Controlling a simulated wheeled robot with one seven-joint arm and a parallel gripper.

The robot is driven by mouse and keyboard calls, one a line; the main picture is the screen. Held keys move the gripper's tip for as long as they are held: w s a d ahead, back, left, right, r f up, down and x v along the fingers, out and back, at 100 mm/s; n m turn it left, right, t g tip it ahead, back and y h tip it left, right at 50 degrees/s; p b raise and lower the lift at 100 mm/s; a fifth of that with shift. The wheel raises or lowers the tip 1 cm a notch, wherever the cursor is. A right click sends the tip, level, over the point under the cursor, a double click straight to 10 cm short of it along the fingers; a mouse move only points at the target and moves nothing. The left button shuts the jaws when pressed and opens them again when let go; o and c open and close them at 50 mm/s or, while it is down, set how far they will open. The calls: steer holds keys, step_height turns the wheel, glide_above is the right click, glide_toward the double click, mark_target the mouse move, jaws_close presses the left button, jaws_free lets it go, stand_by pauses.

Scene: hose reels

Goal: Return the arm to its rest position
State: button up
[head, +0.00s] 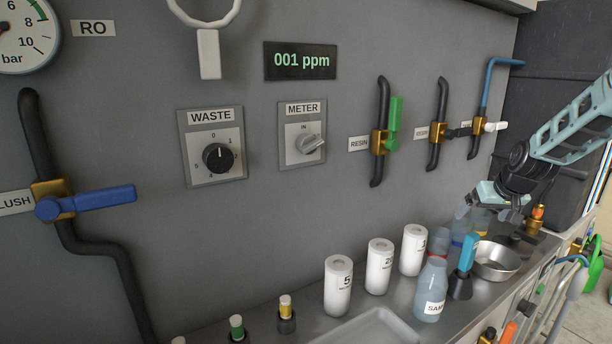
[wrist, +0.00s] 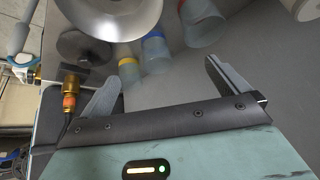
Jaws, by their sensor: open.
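My gripper (head: 487,212) is at the right in the head view, above the far end of the steel counter. My pale teal arm reaches in from the right edge. In the wrist view, my gripper (wrist: 160,85) has its two fingers spread wide apart with nothing between them. Below and beyond the fingers are a steel bowl (wrist: 110,12) and bottles with blue (wrist: 155,50) and yellow (wrist: 128,72) bands. The gap between the fingertips and the counter is hard to judge.
White numbered cylinders (head: 378,267), a sample bottle (head: 430,290), a blue-topped tool (head: 465,268) and a steel bowl (head: 496,260) stand on the counter. Valves with a green handle (head: 395,124) and a white handle (head: 494,127) project from the grey wall. A brass fitting (wrist: 70,92) is near the left finger.

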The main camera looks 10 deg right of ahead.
steer(key=s+a+r+n+g+y+p, duration=0.1)
steer(key=s+a+r, duration=0.1)
steer(key=a, duration=0.8)
steer(key=s+a+r+n+g+y+p, duration=0.1)
steer(key=s+a+r+n, duration=0.1)
steer(key=a, duration=0.7)
steer(key=s+a+r+n+g+p, duration=0.1)
steer(key=s+a+r, duration=0.1)
steer(key=s+a, duration=0.4)
steer(key=s+a+r+n+g+p, duration=0.1)
steer(key=s+a+n+p, duration=0.1)
steer(key=s+a, duration=0.5)
steer(key=s+a+r+n+g+p, duration=0.1)
steer(key=s+a, duration=0.3)
steer(key=s, duration=0.6)
steer(key=s+a+r+n+g+p, duration=0.1)
steer(key=s+a, duration=0.4)
steer(key=s, duration=0.6)
steer(key=shift+r+n+h+p, duration=0.35)
steer(key=shift+n+p, duration=0.25)
steer(key=shift+n, duration=0.4)
